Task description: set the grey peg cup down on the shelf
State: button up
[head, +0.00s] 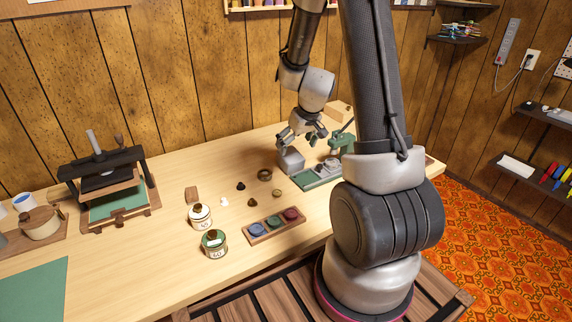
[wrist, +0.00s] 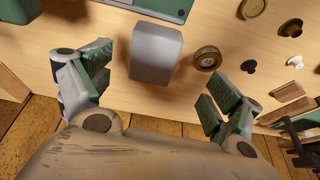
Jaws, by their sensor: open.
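A plain grey, smooth-sided, block-like thing (head: 291,160) stands on the table beside a green base plate; it may be the peg cup, but I see no opening or pegs in it. It also shows in the wrist view (wrist: 155,55), ahead of the gap between my fingers and apart from them. My gripper (head: 302,135) is open and empty just above it; the green-padded fingers are spread wide in the wrist view (wrist: 158,92). Dark shelves (head: 545,116) are on the right wall, a lower one (head: 530,172) holding coloured things; another shelf (head: 455,41) is in the back corner.
A green device (head: 342,142) stands right of the grey thing. Small dark and brown round pieces (head: 265,175) lie left of it. A wooden tray (head: 259,238) with coloured discs and two lidded jars (head: 213,243) are nearer. A press (head: 103,185) stands at left. The orange floor (head: 480,240) at right looks clear.

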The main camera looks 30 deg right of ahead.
aim_at(291, 154)
jog(key=shift+w+d+n, duration=0.15)
jog(key=shift+n, duration=0.15)
jog(key=x, duration=0.7)
jog(key=shift+w+d+f, duration=0.15)
jog(key=shift+w+d, duration=0.05)
jog(key=shift+w, duration=0.3)
jog(key=c, duration=1.1)
jog(key=shift+c, duration=0.2)
